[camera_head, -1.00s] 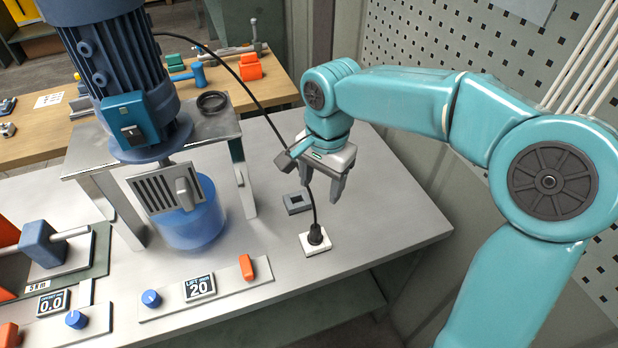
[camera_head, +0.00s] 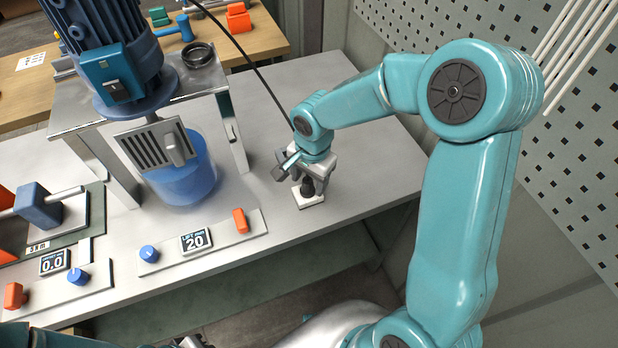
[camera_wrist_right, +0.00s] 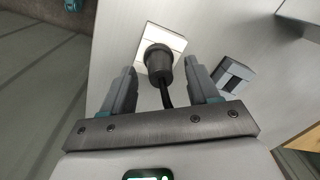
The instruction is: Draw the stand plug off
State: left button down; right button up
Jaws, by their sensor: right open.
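The black stand plug (camera_wrist_right: 158,62) sits upright on a white square plate (camera_wrist_right: 150,38) on the bench, with its black cable running back between my fingers. In the head view the plug (camera_head: 308,188) is partly covered by my right gripper (camera_head: 312,180), and the white plate (camera_head: 311,202) shows below it. My right gripper (camera_wrist_right: 161,69) is open, with one finger on each side of the plug; gaps show between the fingers and the plug. My left gripper is not clearly visible; only part of my left arm shows at the bottom left edge.
A grey square frame with a dark opening (camera_wrist_right: 235,76) lies beside the plug. The blue motor (camera_head: 108,50) on its metal stand (camera_head: 232,130) is to the left. A panel with a blue knob, a "20" display (camera_head: 195,240) and an orange switch is in front. A perforated wall (camera_head: 560,150) stands right.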

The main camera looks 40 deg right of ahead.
aim_at(308, 179)
jog(key=shift+s+a+f, duration=0.1)
jog(key=shift+f, duration=0.1)
jog(key=c, duration=0.4)
grip_shut()
jog(key=shift+r+p, duration=1.25)
jog(key=shift+r, duration=1.05)
